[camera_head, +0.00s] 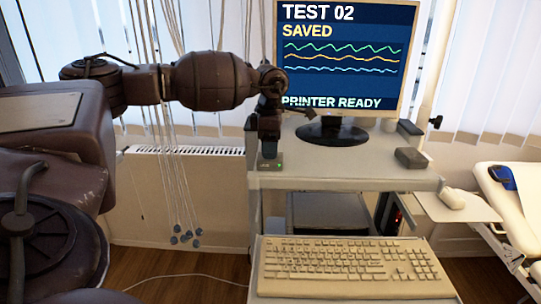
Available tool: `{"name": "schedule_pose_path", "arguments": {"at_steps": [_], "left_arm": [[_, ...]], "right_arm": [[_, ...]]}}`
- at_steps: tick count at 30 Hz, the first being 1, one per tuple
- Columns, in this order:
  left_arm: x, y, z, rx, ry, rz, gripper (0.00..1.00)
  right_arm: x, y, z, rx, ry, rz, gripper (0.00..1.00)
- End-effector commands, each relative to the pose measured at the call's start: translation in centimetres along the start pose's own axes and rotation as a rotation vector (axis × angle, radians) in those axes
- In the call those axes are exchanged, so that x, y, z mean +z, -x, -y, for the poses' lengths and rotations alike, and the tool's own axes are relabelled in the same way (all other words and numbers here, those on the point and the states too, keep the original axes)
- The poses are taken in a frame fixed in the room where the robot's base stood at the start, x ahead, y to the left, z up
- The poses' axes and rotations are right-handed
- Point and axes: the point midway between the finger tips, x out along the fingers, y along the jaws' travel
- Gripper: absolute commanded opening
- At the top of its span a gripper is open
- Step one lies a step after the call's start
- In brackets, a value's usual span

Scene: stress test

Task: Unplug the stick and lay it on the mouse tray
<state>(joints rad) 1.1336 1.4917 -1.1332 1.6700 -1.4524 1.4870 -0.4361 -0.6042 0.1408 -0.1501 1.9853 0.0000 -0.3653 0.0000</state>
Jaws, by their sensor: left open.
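A small grey stick (270,163) with a green light stands at the front left of the cart top. My left gripper (269,140) points down right over it and is open. The fingers hide the stick's upper part, and I cannot tell whether they touch it. The socket under the stick cannot be made out. The mouse tray (476,211) is a pale shelf at the cart's right side, lower than the cart top. A white mouse (451,198) lies on its left part. My right gripper is not in view.
A monitor (345,55) reading "SAVED" and "PRINTER READY" stands on the cart top (345,176). A dark grey box (411,157) sits at its right. A keyboard (350,263) lies on a lower shelf in front. A couch (515,205) is close to the tray's right.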

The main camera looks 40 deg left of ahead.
Motion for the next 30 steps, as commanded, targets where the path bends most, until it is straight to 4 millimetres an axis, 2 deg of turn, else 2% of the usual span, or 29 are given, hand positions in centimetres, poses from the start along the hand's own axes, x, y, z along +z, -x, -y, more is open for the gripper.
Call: {"name": "schedule_pose_path", "arguments": {"at_steps": [15,30], "left_arm": [[0.0,-0.3,0.0,0.0,0.0,0.0,0.47],[0.0,-0.3,0.0,0.0,0.0,0.0,0.47]], "right_arm": [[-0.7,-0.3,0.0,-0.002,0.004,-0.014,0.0],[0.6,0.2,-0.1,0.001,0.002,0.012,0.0]]}}
